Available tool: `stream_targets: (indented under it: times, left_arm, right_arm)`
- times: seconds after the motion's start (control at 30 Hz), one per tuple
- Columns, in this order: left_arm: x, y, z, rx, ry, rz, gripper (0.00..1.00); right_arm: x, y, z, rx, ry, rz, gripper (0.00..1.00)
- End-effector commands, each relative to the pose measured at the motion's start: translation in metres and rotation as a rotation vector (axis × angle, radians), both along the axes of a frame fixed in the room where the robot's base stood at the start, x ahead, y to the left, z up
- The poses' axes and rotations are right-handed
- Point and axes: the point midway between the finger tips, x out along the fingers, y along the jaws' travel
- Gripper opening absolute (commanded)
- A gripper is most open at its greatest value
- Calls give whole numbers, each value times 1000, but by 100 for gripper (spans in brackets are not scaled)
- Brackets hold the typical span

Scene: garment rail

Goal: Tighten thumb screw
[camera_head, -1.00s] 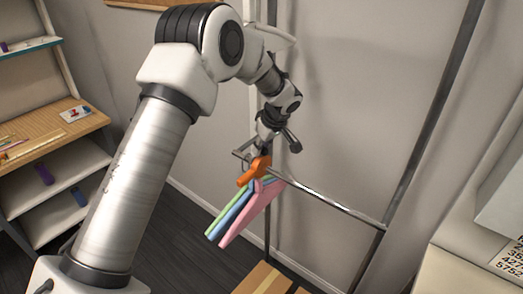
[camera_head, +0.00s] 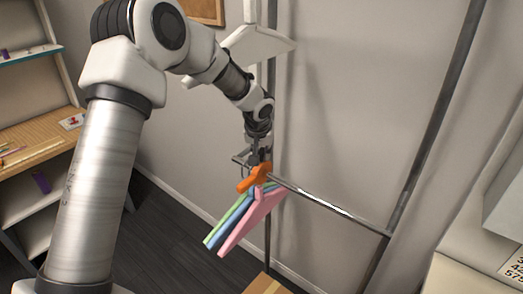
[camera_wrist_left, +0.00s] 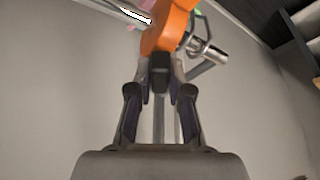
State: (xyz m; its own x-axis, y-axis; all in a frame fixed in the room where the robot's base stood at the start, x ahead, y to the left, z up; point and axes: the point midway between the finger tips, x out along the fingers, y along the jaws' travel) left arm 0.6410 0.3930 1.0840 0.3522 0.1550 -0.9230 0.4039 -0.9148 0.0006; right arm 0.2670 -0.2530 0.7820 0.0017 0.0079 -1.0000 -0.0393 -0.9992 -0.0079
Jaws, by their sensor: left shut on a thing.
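An orange clamp (camera_head: 250,181) sits at the left end of the silver horizontal rail (camera_head: 325,205), by the upright pole. It also shows in the left wrist view (camera_wrist_left: 166,32). My left gripper (camera_head: 258,158) points down at the clamp from above. In the left wrist view its fingers (camera_wrist_left: 160,75) are closed around a dark knob (camera_wrist_left: 160,70) against the orange clamp, which looks like the thumb screw. The screw's thread is hidden. My right gripper is in neither view.
Pink, blue and green hangers (camera_head: 240,222) hang from the rail beside the clamp. A dark upright post (camera_head: 428,125) stands at the rail's right end. A shelf unit (camera_head: 30,150) is at the left, and a cardboard box (camera_head: 264,284) lies below.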

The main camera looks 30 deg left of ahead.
Motion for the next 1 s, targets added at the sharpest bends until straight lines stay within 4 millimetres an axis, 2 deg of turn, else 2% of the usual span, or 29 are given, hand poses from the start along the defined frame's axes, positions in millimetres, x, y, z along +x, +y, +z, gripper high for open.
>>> stream_targets:
  times: [0.1, 0.33, 0.97, 1.0]
  left_arm:
    - [-1, 0, 2, -2, 3, -78, 0]
    - [-1, 0, 1, -1, 4, -193, 0]
    - [0, 0, -1, 0, 2, -246, 0]
    - [0, 0, -1, 1, 2, -245, 33]
  right_arm:
    - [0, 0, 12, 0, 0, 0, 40]
    - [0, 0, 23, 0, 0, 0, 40]
    - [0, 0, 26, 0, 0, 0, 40]
    - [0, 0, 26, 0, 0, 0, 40]
